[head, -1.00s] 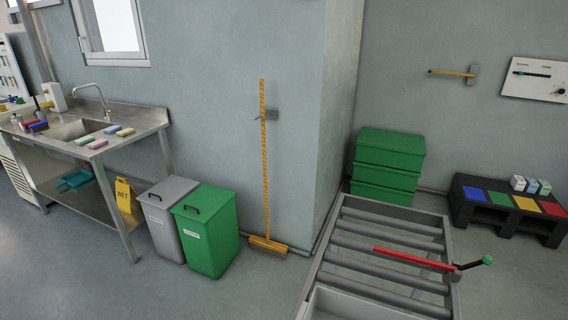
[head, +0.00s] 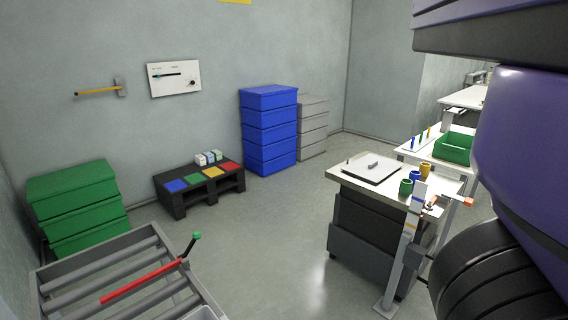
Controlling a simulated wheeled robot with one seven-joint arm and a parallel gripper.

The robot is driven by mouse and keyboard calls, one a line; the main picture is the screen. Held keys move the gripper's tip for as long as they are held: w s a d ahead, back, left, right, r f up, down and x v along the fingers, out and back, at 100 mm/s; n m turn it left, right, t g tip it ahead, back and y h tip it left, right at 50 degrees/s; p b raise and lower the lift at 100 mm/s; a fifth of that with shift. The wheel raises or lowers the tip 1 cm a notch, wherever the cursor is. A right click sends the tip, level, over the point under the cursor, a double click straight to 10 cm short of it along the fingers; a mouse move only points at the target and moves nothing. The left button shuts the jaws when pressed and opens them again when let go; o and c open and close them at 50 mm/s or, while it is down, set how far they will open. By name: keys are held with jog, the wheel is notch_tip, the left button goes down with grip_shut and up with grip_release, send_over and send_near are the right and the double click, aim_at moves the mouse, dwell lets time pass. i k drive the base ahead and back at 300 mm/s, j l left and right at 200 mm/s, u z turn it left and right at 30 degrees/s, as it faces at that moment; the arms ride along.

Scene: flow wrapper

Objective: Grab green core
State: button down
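A small green cylinder (head: 405,187), which looks like the green core, stands upright on a white-topped table (head: 352,166) right of centre. A yellow cylinder (head: 425,171) and a bluish one (head: 415,176) stand close behind it. They are small in view, so their details are hard to tell. My gripper is out of view. Only a purple and dark part of my own body fills the right side and hides what lies behind it.
A roller conveyor (head: 75,275) with a red bar (head: 140,282) is at the lower left. A dark pallet (head: 185,204) with coloured squares, green crates (head: 75,205) and blue crates (head: 268,130) stand along the wall. Floor (head: 275,235) between conveyor and table is clear.

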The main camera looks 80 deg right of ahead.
aim_at(406, 186)
jog(key=z, duration=3)
